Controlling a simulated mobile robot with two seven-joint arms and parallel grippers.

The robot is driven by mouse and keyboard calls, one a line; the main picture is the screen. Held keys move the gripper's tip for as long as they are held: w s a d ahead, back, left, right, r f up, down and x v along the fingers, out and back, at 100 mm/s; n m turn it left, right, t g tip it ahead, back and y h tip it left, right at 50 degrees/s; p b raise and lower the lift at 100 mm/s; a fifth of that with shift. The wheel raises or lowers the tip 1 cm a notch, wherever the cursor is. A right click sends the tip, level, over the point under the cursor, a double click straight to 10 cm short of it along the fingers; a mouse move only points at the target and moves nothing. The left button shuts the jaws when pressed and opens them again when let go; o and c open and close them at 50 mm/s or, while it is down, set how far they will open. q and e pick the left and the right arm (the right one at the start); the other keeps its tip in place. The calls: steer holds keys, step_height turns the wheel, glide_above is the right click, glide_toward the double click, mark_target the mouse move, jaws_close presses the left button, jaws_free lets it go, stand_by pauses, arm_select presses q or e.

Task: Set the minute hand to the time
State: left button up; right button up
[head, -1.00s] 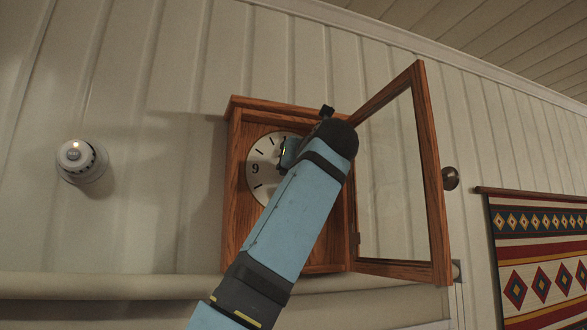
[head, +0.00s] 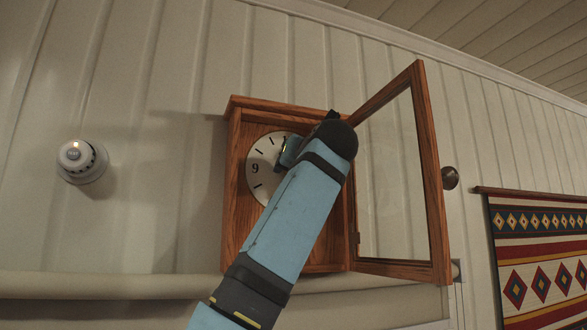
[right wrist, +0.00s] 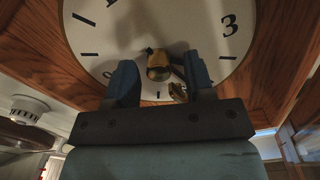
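The clock (head: 233,190) hangs on the wall in a wooden case, and its glass door (head: 432,170) stands open to the right. My right arm crosses the white dial (head: 257,172) in the head view and hides much of it, including the hands. In the right wrist view, my right gripper (right wrist: 160,82) is at the dial (right wrist: 98,42) with its two blue fingers apart. A brass hub (right wrist: 158,66) and a small brass piece (right wrist: 178,92) show between them, with a dark hand-like strip beside the hub. I cannot tell which hand it is, or whether a finger touches it.
A round white wall device (head: 82,161) is to the left of the clock. A patterned hanging (head: 540,250) on a rod is to the right, past the open door's edge. The case walls closely surround the dial.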

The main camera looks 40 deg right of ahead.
steer(key=shift+r, duration=0.1)
steer(key=b+v, duration=0.5)
steer(key=v, duration=0.9)
steer(key=shift+w, duration=0.1)
